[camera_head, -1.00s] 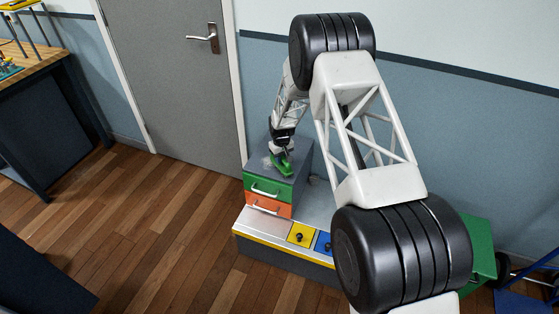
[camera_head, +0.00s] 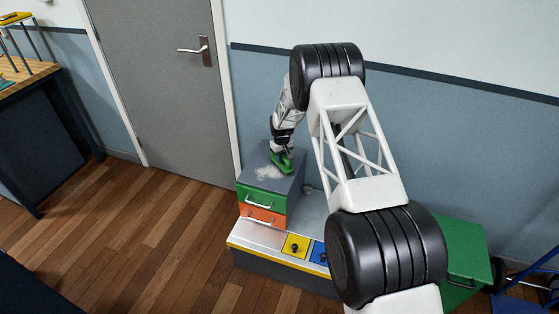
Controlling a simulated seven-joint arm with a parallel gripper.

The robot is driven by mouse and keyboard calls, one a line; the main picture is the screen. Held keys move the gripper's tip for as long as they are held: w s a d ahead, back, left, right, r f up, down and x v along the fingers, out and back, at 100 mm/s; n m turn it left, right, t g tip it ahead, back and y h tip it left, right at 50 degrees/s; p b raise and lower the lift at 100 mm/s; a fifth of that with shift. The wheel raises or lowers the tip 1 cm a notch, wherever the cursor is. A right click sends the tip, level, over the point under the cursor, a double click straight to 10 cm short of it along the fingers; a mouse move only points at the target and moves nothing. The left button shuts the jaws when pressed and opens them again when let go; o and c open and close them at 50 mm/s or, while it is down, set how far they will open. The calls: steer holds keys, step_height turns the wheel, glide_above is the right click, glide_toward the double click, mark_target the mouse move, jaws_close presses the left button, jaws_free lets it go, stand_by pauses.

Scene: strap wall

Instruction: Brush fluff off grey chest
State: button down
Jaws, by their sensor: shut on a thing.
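The grey chest (camera_head: 254,182) stands on a low bench at the centre, with a green drawer and an orange drawer in its front. Pale fluff (camera_head: 268,173) lies on its grey top, towards the front left. My gripper (camera_head: 281,152) is shut on a green brush (camera_head: 283,163) over the chest top, just right of and behind the fluff. I cannot tell whether the brush touches the top. The fingertips are small and partly hidden.
The low bench (camera_head: 262,235) has a yellow panel (camera_head: 296,246) and a blue panel (camera_head: 319,254) with dark knobs. A green box (camera_head: 465,262) stands at the right. A grey door (camera_head: 160,90) is behind left. The wooden floor at left is clear.

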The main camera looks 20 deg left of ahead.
steer(key=shift+s+a, duration=0.15)
steer(key=shift+a, duration=0.5)
steer(key=shift+a+r, duration=0.1)
steer(key=shift+a, duration=0.2)
steer(key=shift+s+a, duration=0.15)
steer(key=shift+s, duration=0.45)
steer(key=shift+s+a, duration=0.15)
steer(key=shift+s, duration=0.75)
steer(key=shift+s+f, duration=0.3)
steer(key=shift+s, duration=0.5)
steer(key=shift+s+r, duration=0.1)
steer(key=shift+s, duration=3.65)
steer(key=shift+w+a, duration=0.1)
steer(key=shift+a, duration=1.15)
steer(key=shift+w, duration=5.95)
steer(key=shift+a, duration=1.3)
steer(key=shift+s, duration=5.8)
steer(key=shift+s+r, duration=0.15)
steer(key=shift+s, duration=0.05)
step_height(320, 180, up, 8)
steer(key=shift+r, duration=0.25)
